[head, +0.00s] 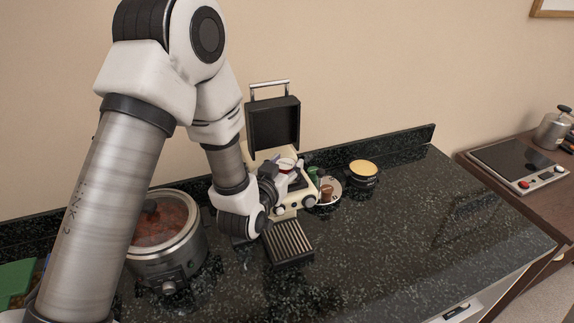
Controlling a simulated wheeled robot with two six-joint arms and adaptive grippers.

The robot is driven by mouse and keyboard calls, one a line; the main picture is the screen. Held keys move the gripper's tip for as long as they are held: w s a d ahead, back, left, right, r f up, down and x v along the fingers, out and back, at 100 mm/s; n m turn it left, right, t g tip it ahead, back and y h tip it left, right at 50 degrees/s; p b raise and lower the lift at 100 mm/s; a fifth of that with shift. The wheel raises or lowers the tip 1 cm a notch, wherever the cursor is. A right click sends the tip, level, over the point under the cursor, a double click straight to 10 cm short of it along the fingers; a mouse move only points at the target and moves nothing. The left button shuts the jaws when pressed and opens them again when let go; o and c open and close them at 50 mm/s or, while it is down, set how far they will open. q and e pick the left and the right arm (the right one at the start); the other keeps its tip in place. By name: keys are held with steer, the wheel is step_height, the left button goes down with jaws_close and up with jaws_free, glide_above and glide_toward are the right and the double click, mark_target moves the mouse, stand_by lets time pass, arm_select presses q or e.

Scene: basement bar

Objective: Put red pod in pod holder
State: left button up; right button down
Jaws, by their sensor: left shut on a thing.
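My left arm comes in from the left and its gripper (293,175) is over the cream appliance, close to the round pod holder. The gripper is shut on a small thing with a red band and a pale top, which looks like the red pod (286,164). The pod holder (334,183) stands on the counter just right of the gripper, with a green pod (313,174) and a brown pod (327,192) at it. The gripper partly hides the holder's left side. The held pod appears left of the holder and apart from it. My right gripper is not in view.
A slow cooker (172,262) stands left. A dark bowl with yellow contents (363,173) is right of the holder. The counter's right side (440,220) is clear.

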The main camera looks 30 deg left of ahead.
arm_select(q)
steer(key=shift+a, duration=0.1)
steer(key=shift+s+b, duration=0.4)
steer(key=shift+s, duration=0.25)
steer(key=shift+w+f+b, duration=0.3)
steer(key=shift+f, duration=0.05)
steer(key=o, duration=0.8)
steer(key=shift+c, duration=0.2)
steer(key=shift+s+r, duration=0.15)
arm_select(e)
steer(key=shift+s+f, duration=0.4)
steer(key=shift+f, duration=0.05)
